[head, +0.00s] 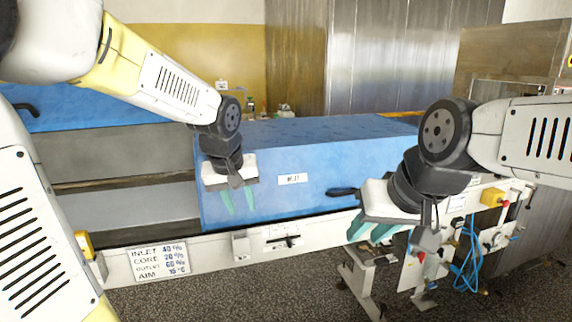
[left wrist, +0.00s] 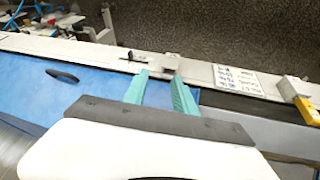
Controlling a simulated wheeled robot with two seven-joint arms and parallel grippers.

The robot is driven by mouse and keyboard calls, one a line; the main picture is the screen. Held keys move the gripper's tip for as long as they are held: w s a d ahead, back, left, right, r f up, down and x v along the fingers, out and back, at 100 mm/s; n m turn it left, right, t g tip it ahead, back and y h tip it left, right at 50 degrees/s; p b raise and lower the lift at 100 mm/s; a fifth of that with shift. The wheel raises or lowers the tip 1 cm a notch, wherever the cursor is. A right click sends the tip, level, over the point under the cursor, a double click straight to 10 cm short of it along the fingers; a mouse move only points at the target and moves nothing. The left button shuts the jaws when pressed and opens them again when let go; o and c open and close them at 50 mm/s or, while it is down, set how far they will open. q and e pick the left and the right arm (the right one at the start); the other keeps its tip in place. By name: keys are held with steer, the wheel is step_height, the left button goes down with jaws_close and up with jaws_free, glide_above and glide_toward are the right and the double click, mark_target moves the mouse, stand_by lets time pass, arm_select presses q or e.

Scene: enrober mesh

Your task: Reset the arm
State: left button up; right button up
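My left gripper (head: 241,212) hangs in front of the blue cover's front face in the head view, pointing down. Its two teal fingers are apart with nothing between them, and its open fingers also show in the left wrist view (left wrist: 160,82). My right gripper (head: 373,241) is at the right, near the cover's right end and in front of the white rail. Its teal fingers look apart and I see nothing held. The blue cover (head: 250,192) carries a small white label (head: 293,179) and a black handle (head: 342,191). The handle also shows in the left wrist view (left wrist: 62,76).
A white rail (head: 205,251) runs below the cover, with a sign (head: 159,260) of settings and a small metal fitting (head: 268,240). Yellow-and-grey switch boxes (head: 492,197) and blue cables (head: 468,265) are at the right. Speckled floor (head: 240,300) in front is clear.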

arm_select(q)
steer(key=s+a+r+m, duration=0.1)
steer(key=s, duration=0.7)
steer(key=s+a+r+m+t+h, duration=0.1)
steer(key=s+a+r, duration=0.1)
steer(key=s, duration=0.6)
steer(key=shift+a+r, duration=0.15)
steer(key=shift+a, duration=0.15)
